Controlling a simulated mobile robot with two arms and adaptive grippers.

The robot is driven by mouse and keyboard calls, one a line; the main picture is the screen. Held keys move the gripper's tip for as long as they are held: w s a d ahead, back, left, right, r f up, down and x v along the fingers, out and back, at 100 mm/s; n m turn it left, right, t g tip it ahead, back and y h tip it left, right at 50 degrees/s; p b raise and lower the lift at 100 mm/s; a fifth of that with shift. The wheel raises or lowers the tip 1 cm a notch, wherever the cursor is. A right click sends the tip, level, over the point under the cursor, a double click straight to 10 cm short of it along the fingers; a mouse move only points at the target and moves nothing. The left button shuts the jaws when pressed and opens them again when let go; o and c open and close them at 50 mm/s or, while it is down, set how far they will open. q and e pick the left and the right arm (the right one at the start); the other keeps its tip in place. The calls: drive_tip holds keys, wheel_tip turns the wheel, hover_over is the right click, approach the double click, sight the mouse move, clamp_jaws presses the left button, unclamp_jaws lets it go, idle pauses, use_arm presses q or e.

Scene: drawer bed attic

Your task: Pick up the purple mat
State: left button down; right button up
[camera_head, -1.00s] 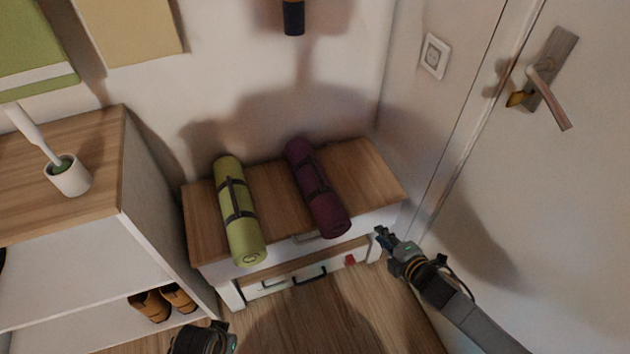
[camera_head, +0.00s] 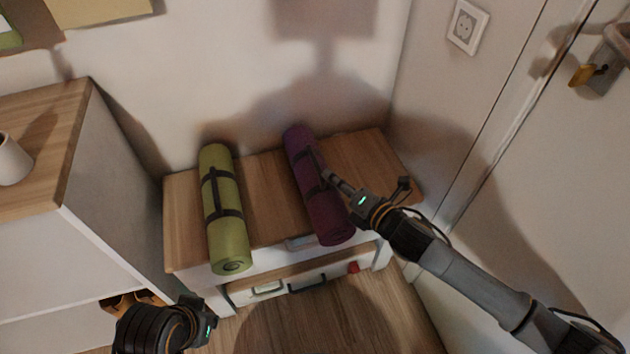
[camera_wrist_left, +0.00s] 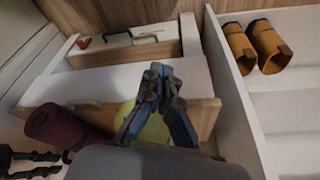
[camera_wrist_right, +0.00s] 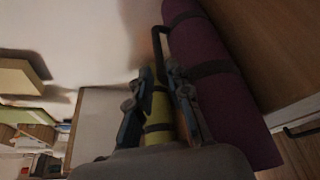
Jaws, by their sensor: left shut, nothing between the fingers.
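The purple mat (camera_head: 325,215) is rolled up with dark straps and lies on a small wooden-topped bench (camera_head: 268,185). My right gripper (camera_head: 322,175) is over the mat's upper half, close to its strap. In the right wrist view the purple mat (camera_wrist_right: 215,70) lies beside the right finger, and a dark strap handle (camera_wrist_right: 158,42) stands just beyond the fingertips. The right fingers (camera_wrist_right: 158,72) are apart; I cannot tell whether they touch the strap. My left gripper (camera_head: 205,318) is shut and empty, low in front of the bench. The purple mat also shows in the left wrist view (camera_wrist_left: 60,130).
A rolled green mat (camera_head: 225,235) lies left of the purple one, with bare bench top between. A white cabinet (camera_head: 105,190) stands left, a wall with a socket (camera_head: 467,25) right. Drawer fronts with handles (camera_head: 308,283) are below; shoes (camera_wrist_left: 255,45) sit on a shelf.

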sight(315, 176)
drive_tip(key=b+x, duration=0.1)
drive_tip(key=x, duration=0.4)
drive_tip(key=shift+w+a, duration=0.15)
clamp_jaws()
drive_tip(key=shift+r, duration=0.15)
